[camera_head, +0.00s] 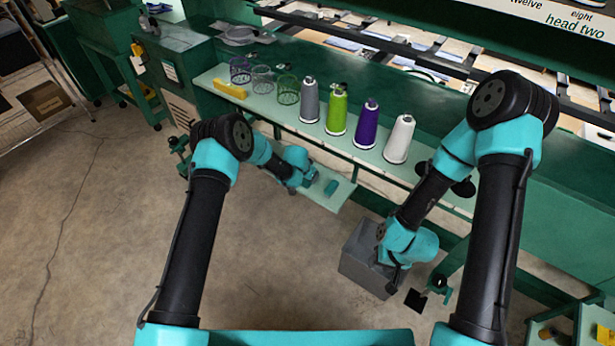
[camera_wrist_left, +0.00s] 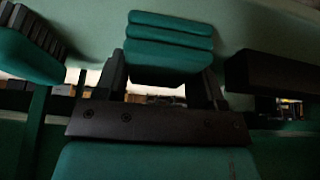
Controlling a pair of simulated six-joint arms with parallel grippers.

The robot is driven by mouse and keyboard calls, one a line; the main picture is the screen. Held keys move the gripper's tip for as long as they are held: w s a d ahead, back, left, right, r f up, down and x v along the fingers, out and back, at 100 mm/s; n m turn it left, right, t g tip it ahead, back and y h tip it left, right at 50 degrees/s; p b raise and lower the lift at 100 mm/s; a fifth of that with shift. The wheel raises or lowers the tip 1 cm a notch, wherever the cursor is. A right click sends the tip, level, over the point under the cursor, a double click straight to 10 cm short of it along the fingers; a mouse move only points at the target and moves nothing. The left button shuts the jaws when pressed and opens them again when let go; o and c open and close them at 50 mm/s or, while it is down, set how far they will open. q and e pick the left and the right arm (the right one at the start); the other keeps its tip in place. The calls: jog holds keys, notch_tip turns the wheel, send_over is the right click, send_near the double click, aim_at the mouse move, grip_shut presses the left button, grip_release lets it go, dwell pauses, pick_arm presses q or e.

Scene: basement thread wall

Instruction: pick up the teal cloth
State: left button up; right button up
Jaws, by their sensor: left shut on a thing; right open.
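The teal cloth is a folded, layered bundle (camera_wrist_left: 170,42) between the two dark fingers of my left gripper (camera_wrist_left: 163,78) in the left wrist view. In the head view the cloth (camera_head: 331,187) shows as a small teal patch at the end of my left arm, over the light green lower shelf. My left gripper is shut on it. The wrist partly hides the grip in the head view. My right gripper (camera_head: 403,293) is open, low beside the grey box, away from the cloth.
Grey, lime, purple (camera_head: 366,126) and white (camera_head: 399,139) thread cones stand on the green ledge, with mesh cups (camera_head: 263,80) and a yellow block (camera_head: 230,88) to their left. A grey box (camera_head: 360,262) stands below the ledge. The concrete floor at left is clear.

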pick_arm(q)
jog(key=shift+r, duration=0.15)
jog(key=shift+r, duration=1.65)
jog(key=s+r, duration=0.1)
jog(key=s, duration=1.5)
jog(key=shift+r, duration=0.2)
jog(key=o, duration=0.3)
jog(key=shift+c, duration=1.2)
jog(key=shift+w+a, duration=0.1)
